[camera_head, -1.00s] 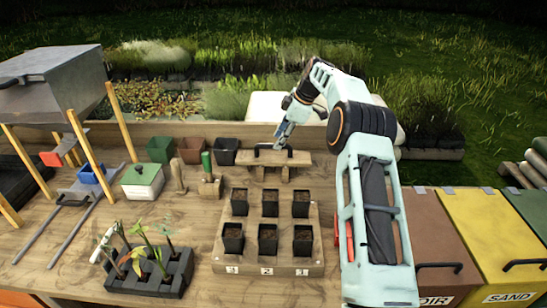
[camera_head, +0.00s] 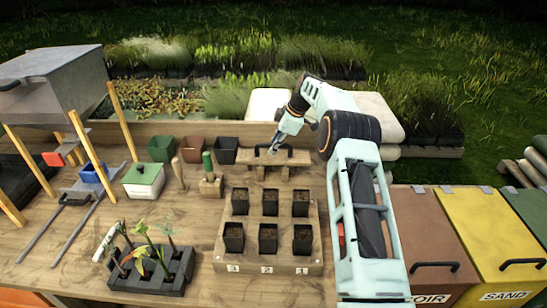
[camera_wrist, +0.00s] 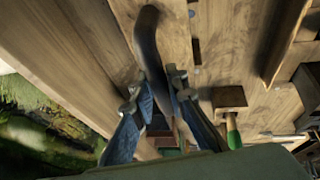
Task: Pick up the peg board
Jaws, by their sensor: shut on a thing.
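The peg board (camera_head: 299,158) is a small wooden board with a dark handle on top and stubby pegs below it, at the back of the bench in the head view. My gripper (camera_head: 273,151) reaches down to it from above right. In the wrist view, the dark curved handle (camera_wrist: 148,38) runs between the two blue fingers of my gripper (camera_wrist: 158,92), which are shut on it. Wood of the board (camera_wrist: 178,45) shows beside the handle. The far part of the handle is hidden behind the fingers.
A wooden tray of dark pots (camera_head: 270,222) stands in front of the board. A green-handled tool in a wooden block (camera_head: 210,185) and a black pot (camera_head: 226,150) stand close on its left. A seedling tray (camera_head: 150,270) is at front left. Bins (camera_head: 430,230) stand at right.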

